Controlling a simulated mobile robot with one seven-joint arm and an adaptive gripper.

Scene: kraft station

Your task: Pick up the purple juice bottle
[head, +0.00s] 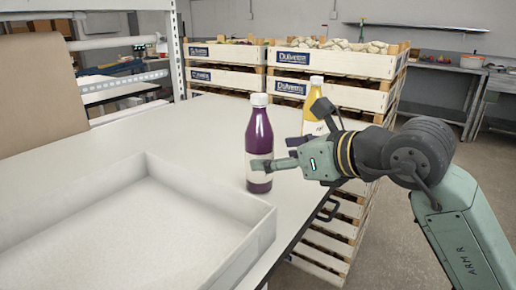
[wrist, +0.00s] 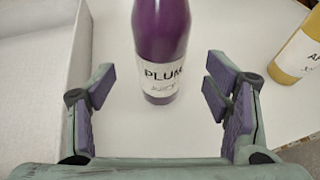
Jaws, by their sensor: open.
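The purple juice bottle (head: 259,140) stands upright on the table, with a white cap and a white label. It also shows in the wrist view (wrist: 160,40), where its label reads "PLUM" and its top is cut off. My gripper (wrist: 160,90) is open, with one finger to each side of the bottle's line and the bottle just ahead of the fingertips. In the head view my gripper (head: 290,138) is at the bottle's right, and one finger overlaps the bottle's lower label. I cannot tell whether it touches.
A yellow bottle (head: 313,110) stands behind my gripper; it also shows at the wrist view's right edge (wrist: 303,50). A white open tray (head: 262,232) lies left of the purple bottle. Stacked produce crates (head: 333,62) stand behind the table (head: 190,128).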

